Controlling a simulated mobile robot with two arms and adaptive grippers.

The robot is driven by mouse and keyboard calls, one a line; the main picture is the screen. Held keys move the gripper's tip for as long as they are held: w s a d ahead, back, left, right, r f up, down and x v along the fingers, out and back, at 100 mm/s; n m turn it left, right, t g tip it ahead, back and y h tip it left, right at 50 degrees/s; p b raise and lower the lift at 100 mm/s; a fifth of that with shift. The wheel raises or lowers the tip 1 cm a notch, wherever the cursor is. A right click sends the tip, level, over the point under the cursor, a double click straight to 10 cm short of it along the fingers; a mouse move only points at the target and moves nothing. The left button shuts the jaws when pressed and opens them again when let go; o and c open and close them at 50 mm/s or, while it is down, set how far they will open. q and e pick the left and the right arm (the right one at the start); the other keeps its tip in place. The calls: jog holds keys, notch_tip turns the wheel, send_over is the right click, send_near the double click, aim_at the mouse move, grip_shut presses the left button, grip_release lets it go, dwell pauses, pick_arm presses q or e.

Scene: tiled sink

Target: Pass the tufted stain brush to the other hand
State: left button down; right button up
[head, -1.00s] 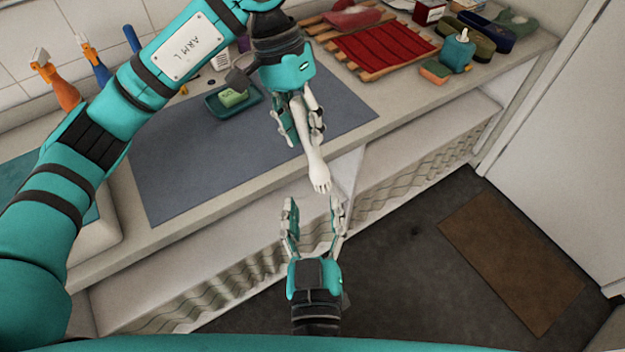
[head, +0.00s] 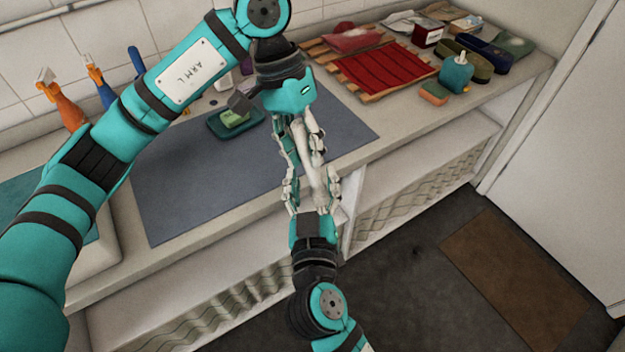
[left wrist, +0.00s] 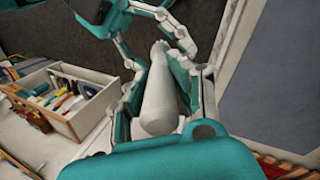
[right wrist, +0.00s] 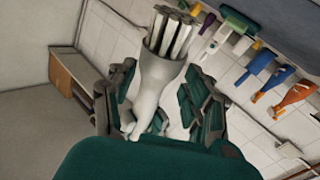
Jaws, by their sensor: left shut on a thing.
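The tufted stain brush (head: 313,150) is pale and white, held over the counter's front edge. My left gripper (head: 300,150) is shut on it from above. In the left wrist view its pale body (left wrist: 158,95) lies between the left fingers, narrow end pointing away. My right gripper (head: 314,190) has come up from below, its fingers standing on either side of the brush's lower end. In the right wrist view the brush (right wrist: 155,82) lies between the spread right fingers, with gaps beside it and its grey-white tufts (right wrist: 175,32) at the far end.
A blue-grey mat (head: 190,185) lies on the counter, with soap in a green dish (head: 218,128) at its back edge. Spray bottles (head: 65,105) stand at left. A red cloth on a wooden rack (head: 385,68) is at right. Open floor (head: 400,270) lies in front.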

jog(key=shift+a, duration=0.1)
grip_shut()
pick_arm(q)
jog(key=c, duration=1)
grip_release()
